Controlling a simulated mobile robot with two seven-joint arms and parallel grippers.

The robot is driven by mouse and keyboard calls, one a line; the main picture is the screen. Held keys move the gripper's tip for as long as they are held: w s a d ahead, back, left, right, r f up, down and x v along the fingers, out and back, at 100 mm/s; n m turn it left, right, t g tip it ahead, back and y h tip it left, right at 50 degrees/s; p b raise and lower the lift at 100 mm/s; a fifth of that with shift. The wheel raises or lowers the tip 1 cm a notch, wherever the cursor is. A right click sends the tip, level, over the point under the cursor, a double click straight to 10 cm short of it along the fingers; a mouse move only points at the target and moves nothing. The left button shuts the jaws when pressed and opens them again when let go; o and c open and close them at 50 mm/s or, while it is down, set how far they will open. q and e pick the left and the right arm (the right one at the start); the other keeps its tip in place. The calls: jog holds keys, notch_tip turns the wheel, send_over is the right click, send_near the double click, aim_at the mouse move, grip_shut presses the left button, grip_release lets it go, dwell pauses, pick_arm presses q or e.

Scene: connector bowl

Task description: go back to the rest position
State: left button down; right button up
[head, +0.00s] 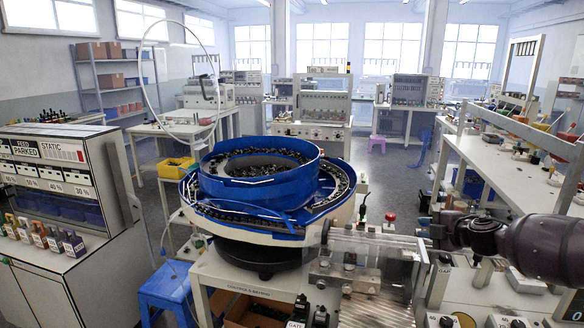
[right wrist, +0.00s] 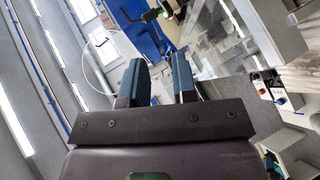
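My right gripper (head: 432,231) comes in from the right on a dark purple arm in the head view. It is beside the right end of the clear cover (head: 385,250) over the feeder track; I cannot tell whether it touches. In the right wrist view its two fingers (right wrist: 160,82) stand apart with nothing held between them. The blue connector bowl (head: 235,190) sits on its round base in the middle of the head view, left of my right gripper and apart from it. My left gripper is not in view.
A grey cabinet (head: 40,262) with labelled drawers stands at left. A blue stool (head: 165,286) is by the bowl's stand. A workbench (head: 500,165) with a raised rail runs along the right. A control panel with buttons (head: 465,318) lies below my right arm.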

jog(key=s+a+f+m+y, duration=0.1)
jog(key=s+a+f+m, duration=0.1)
jog(key=s+a+f, duration=0.45)
jog(key=s+a+f+m+t, duration=0.1)
jog(key=s+a+m, duration=0.15)
jog(key=a, duration=0.65)
jog(key=s+a+f+m+y, duration=0.1)
jog(key=s+a+f+m, duration=0.15)
jog(key=s+a, duration=0.35)
jog(key=s+d+f+m+h, duration=0.2)
jog(key=s+d+f+m, duration=0.1)
jog(key=s, duration=0.6)
jog(key=s+d+f+m+g+h, duration=0.1)
jog(key=s+d+f+m+h, duration=0.2)
jog(key=s+f+m, duration=0.2)
jog(key=s+d+f+m+g+h, duration=0.1)
jog(key=s+f+m, duration=0.3)
jog(key=s+f, duration=0.5)
jog(key=s+d+h, duration=0.1)
jog(key=s, duration=0.3)
jog(key=shift+d+f+m+h+b, duration=0.2)
jog(key=shift+d+m+h+b, duration=0.1)
jog(key=shift+d+b, duration=0.1)
jog(key=shift+a, duration=0.1)
